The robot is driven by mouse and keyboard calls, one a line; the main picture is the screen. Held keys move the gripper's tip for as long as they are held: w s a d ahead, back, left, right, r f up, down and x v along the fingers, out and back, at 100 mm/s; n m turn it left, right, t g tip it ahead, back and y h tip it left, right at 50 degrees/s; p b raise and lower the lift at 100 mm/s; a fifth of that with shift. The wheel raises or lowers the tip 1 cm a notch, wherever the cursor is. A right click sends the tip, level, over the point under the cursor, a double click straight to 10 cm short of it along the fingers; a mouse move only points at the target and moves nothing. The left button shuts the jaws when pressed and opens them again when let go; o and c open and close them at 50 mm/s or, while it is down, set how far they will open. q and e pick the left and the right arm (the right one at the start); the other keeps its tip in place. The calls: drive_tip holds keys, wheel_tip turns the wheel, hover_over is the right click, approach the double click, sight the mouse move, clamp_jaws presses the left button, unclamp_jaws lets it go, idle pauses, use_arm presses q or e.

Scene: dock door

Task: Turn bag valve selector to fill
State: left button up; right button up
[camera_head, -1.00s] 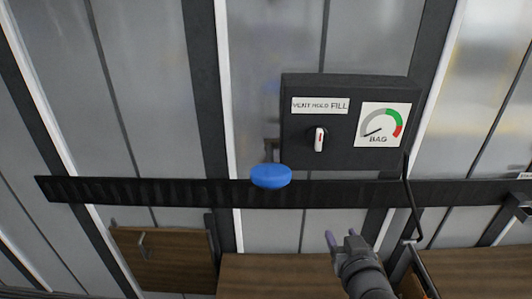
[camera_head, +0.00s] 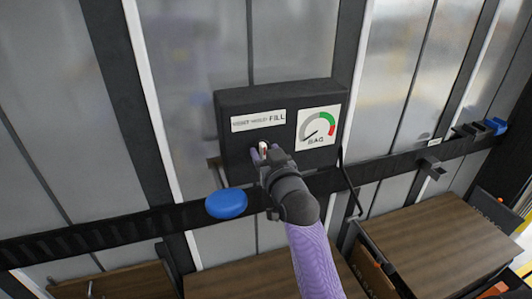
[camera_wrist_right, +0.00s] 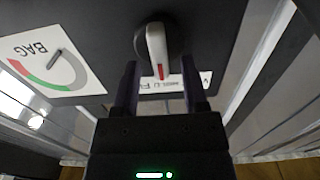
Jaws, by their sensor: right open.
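The bag valve selector (camera_head: 263,148) is a white lever with a red mark at one end, on the front of a black box (camera_head: 232,163). In the right wrist view the selector (camera_wrist_right: 156,48) stands nearly upright, its red end towards the label (camera_wrist_right: 180,84), which is partly hidden. In the head view the label (camera_head: 258,121) shows FILL at its right end. My right gripper (camera_head: 262,155) is open in front of the box. In the wrist view its two fingers (camera_wrist_right: 160,78) lie either side of the lever's red end; I cannot tell whether they touch it. My left gripper is out of view.
A blue round knob (camera_head: 226,203) is below left of the box. A black rail (camera_head: 100,236) runs along the wall. A wooden panel (camera_head: 440,235) is at right.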

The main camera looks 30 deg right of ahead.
clamp_jaws()
idle(0.3)
drive_tip(key=shift+s+d+f+m+p, duration=0.15)
drive_tip(key=shift+m+p, duration=0.75)
drive_tip(key=shift+m, duration=0.7)
drive_tip(key=shift+w+d+r+m+p, duration=0.15)
drive_tip(key=shift+m+p, duration=0.75)
drive_tip(key=shift+m, duration=0.7)
drive_tip(key=shift+s+d+f+m+p, duration=0.15)
drive_tip(key=shift+m+p, duration=0.75)
drive_tip(key=shift+m, duration=0.7)
